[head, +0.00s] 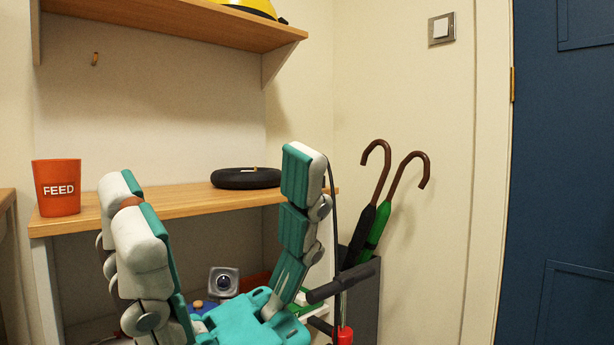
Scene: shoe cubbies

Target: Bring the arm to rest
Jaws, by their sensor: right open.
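My right gripper (214,185) rises from the bottom of the head view, with teal and white fingers. Its fingers are spread wide, with two on the left and one on the right, and nothing is held between them. It is in front of the wooden shelf (190,201) and hides part of it. An orange cup marked FEED (57,188) stands on the shelf to the left of the fingers. A black oval case (244,178) lies on the shelf, seen between the fingers, with a small thing on top. My left gripper is not in view.
An upper shelf (180,22) holds a yellow object (250,7). A dark bin (362,305) at the right holds a brown-handled black umbrella and a green one (378,226). A black-handled item (343,281) stands before it. A grey square object (223,282) sits below the shelf.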

